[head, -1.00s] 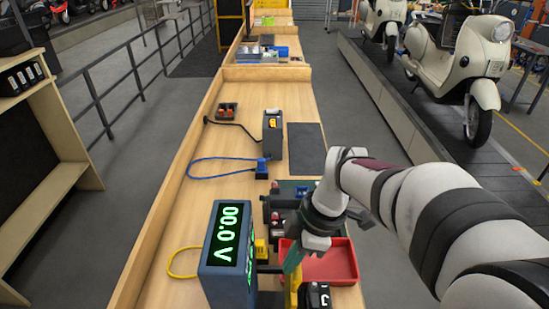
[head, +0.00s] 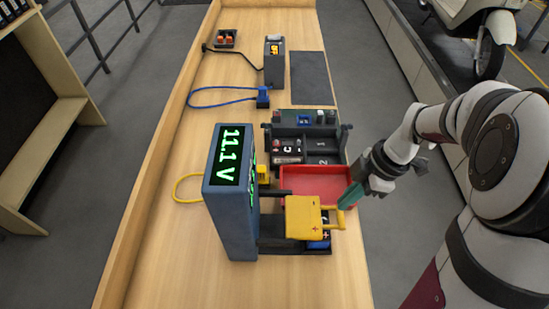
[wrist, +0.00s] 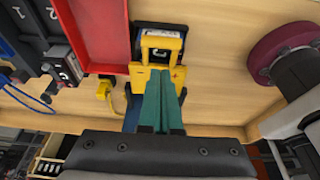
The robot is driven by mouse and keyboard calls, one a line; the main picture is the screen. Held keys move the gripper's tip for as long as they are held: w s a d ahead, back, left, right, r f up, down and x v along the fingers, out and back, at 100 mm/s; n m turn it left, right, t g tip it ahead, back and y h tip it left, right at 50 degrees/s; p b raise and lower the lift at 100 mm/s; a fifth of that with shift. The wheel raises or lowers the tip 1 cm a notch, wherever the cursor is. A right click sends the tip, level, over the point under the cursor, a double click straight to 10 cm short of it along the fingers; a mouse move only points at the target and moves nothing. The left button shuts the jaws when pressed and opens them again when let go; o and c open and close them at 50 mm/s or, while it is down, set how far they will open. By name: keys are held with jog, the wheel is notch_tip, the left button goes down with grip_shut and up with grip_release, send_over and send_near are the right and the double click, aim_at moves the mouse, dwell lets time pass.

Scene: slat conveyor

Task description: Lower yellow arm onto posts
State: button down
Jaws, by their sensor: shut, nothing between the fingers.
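The yellow arm (head: 303,217) lies roughly level, marked with plus and minus, over a battery (head: 319,244) at the tester. In the wrist view the yellow arm (wrist: 178,76) shows in front of the battery (wrist: 161,48). The posts are hidden under the arm, so contact cannot be seen directly. The tester display (head: 224,158) reads 11.1 V in green. My gripper (head: 350,197) has teal fingers, shut and empty, at the right of the yellow arm near its handle. In the wrist view my gripper (wrist: 160,85) overlaps the yellow arm; whether they touch is unclear.
A red tray (head: 315,170) lies just behind the yellow arm. Behind it a dark rack (head: 338,145) holds a battery marked C (head: 287,150). A yellow cable (head: 182,190) loops left of the tester. The bench's left side is mostly clear.

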notch_tip(320, 180, down, 8)
jog(key=d+y, duration=0.2)
jog(key=y, duration=0.1)
jog(key=shift+d+r, duration=0.2)
jog(key=shift+r, duration=0.05)
dwell(0.5)
jog(key=d, duration=1)
jog(key=shift+d, duration=0.15)
jog(key=shift+r, duration=0.15)
